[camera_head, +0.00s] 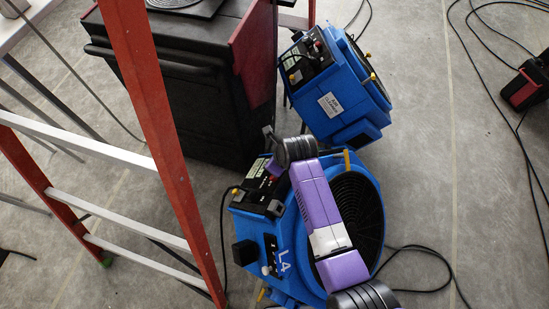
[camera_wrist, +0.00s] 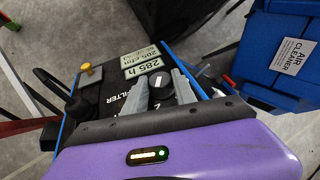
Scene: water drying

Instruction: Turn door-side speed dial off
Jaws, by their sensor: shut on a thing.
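A blue machine marked L4 (camera_head: 283,262) stands on the floor under my arm, with a black control panel (camera_head: 262,190) on its upper left. In the wrist view the panel (camera_wrist: 117,85) carries two grey displays (camera_wrist: 142,62) and the word FILTER. My gripper (camera_wrist: 160,88) is shut on a black dial with a white pointer mark (camera_wrist: 158,80), one grey finger on each side. In the head view my arm hides the dial and fingertips. Which dial is door-side cannot be told.
A second blue machine (camera_head: 340,105), labelled AIR CLEANER, stands just behind. A red stepladder (camera_head: 160,130) is close on the left, with a black cabinet (camera_head: 205,95) behind it. Black cables (camera_head: 425,252) lie on the floor. The right floor is mostly open.

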